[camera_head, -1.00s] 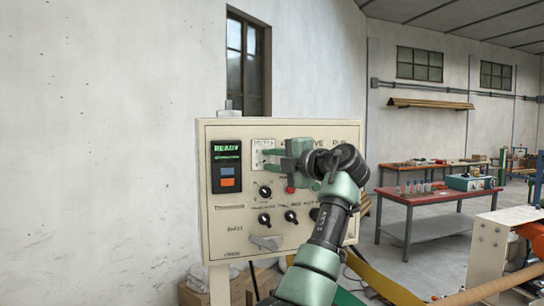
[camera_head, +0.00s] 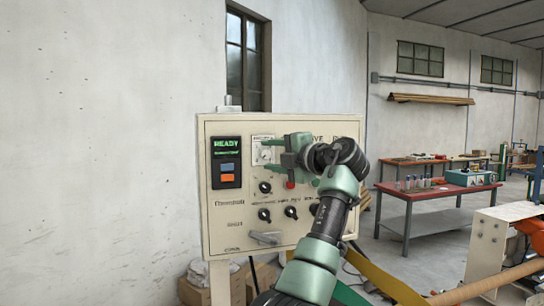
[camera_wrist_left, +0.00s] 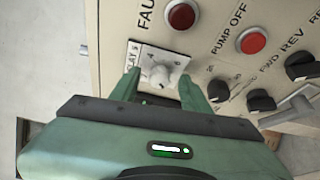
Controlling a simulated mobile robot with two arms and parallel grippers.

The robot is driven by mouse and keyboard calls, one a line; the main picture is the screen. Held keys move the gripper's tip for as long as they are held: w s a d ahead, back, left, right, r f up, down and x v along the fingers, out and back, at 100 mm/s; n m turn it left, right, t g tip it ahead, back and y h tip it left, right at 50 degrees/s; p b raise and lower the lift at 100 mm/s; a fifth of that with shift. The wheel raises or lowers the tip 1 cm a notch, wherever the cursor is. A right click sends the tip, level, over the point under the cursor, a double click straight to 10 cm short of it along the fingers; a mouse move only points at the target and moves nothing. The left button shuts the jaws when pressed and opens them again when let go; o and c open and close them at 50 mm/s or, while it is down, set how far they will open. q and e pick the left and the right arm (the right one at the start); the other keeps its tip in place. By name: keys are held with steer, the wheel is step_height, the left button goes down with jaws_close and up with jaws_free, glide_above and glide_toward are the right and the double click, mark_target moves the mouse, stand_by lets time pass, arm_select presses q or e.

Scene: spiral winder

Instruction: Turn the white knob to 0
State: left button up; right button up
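The white knob (camera_wrist_left: 163,74) sits on a pale dial plate (camera_wrist_left: 150,55) with printed numbers in the left wrist view. In the head view the knob (camera_head: 264,155) shows small beside the dark display. My left gripper (camera_head: 266,156) is open at the panel, one finger above the knob and one below it. In the left wrist view the gripper's fingers (camera_wrist_left: 163,90) stand on either side of the knob, with gaps visible. I cannot read the knob's exact setting. My right gripper is not in view.
The cream control panel (camera_head: 225,215) carries a READY display (camera_head: 227,147), black knobs (camera_head: 265,215) and a grey lever (camera_head: 264,238). A red-topped bench (camera_head: 425,195) stands farther right.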

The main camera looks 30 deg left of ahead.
arm_select(q)
steer(key=b+v, duration=0.3)
steer(key=v, duration=0.4)
steer(key=shift+d, duration=0.4)
steer(key=shift+s, duration=0.1)
